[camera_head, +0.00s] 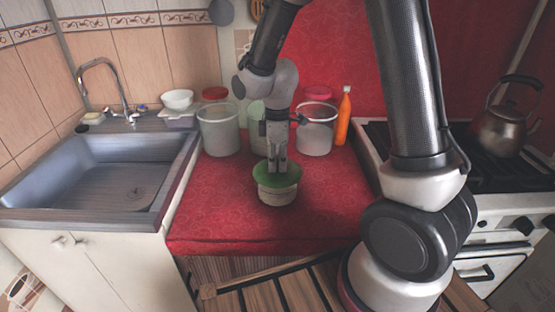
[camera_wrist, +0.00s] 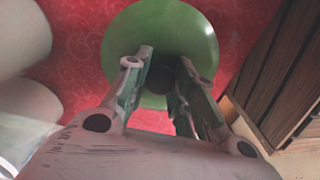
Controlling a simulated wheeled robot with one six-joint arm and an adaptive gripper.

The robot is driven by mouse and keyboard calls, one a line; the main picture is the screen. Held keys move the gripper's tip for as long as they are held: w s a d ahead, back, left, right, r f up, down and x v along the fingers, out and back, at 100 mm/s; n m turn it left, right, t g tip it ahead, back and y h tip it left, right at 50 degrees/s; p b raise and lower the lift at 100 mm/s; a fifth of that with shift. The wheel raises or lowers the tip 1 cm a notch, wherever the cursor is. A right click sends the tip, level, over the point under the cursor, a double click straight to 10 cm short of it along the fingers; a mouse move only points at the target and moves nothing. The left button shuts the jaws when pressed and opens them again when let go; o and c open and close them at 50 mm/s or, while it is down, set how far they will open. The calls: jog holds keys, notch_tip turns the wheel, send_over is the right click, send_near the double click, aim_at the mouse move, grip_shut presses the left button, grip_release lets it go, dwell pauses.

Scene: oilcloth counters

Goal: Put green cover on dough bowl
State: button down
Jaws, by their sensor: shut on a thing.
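The green cover (camera_head: 267,178) is over the dough bowl (camera_head: 277,195), a pale round bowl on the red counter. It looks level and seems to meet the rim, though I cannot tell if it rests fully. My gripper (camera_head: 277,168) points down from above and is shut on the cover's knob. In the wrist view the green cover (camera_wrist: 148,25) fills the upper middle, with its dark knob (camera_wrist: 168,80) between the fingers of my gripper (camera_wrist: 165,78). The cover hides the bowl's inside.
Large clear tubs (camera_head: 219,131) and another tub (camera_head: 316,130) stand behind, with an orange bottle (camera_head: 343,118) at their right. A sink (camera_head: 100,180) is at left, and a stove with a kettle (camera_head: 502,128) at right. The red counter (camera_head: 215,215) is clear around the bowl.

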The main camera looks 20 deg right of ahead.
jog(key=shift+f, duration=0.3)
dwell(0.5)
jog(key=c, duration=1.1)
grip_release()
jog(key=shift+r, duration=3.05)
